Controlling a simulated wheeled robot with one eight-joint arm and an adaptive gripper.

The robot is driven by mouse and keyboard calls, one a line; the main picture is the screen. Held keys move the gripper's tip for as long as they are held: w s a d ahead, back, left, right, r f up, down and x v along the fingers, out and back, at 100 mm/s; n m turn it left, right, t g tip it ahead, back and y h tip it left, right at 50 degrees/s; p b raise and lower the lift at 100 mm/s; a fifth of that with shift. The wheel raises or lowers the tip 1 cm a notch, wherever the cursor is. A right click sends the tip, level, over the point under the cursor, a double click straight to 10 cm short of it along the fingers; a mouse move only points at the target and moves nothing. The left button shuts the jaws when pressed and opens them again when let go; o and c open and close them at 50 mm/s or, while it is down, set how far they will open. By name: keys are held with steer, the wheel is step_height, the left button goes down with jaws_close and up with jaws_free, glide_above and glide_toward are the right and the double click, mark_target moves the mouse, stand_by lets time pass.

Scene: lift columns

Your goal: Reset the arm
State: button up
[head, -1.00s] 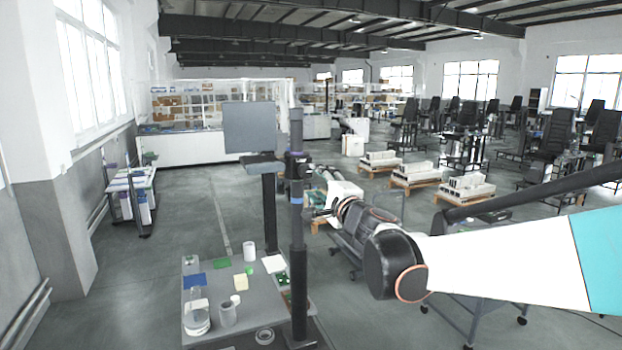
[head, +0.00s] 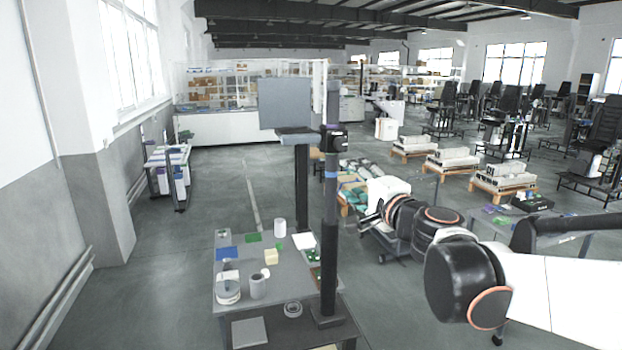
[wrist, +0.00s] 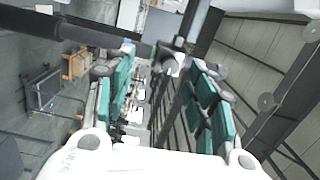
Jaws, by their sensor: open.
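My arm reaches in from the right edge of the head view, with a white upper link (head: 570,300) and dark joints with orange rings. It ends in my gripper (head: 366,224), which points left, just right of the black lift column. In the wrist view my gripper (wrist: 160,95) shows two fingers with teal pads, spread wide apart. Nothing is held between them. Part of a dark pole and a bracket show beyond the fingers.
A grey workbench (head: 285,270) at lower centre bears a flask, jars, coloured sheets and a ring. A black column (head: 329,240) stands at its right side. A flat grey panel (head: 285,103) rises behind. Pallets (head: 505,188) with white blocks stand at right. Open floor lies left of the bench.

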steer(key=s+a+f+n+g+y+b, duration=0.1)
steer(key=s+a+f+n+g+b, duration=0.25)
steer(key=s+f+n+b, duration=0.55)
steer(key=s+d+f+n+g+h+b, duration=0.1)
steer(key=s+d+f+g+h+b, duration=0.1)
steer(key=s+f, duration=0.5)
steer(key=s+d+f+n+g+h+b, duration=0.2)
steer(key=s+d+f, duration=0.3)
steer(key=f, duration=0.8)
steer(key=s+d+f+n+g+h+b, duration=0.1)
steer(key=s+d+f+g+h+b, duration=0.1)
steer(key=s+f, duration=0.7)
steer(key=shift+d+f+n+h+b, duration=0.3)
steer(key=shift+d+f+h+b, duration=0.15)
steer(key=shift+d+b, duration=0.5)
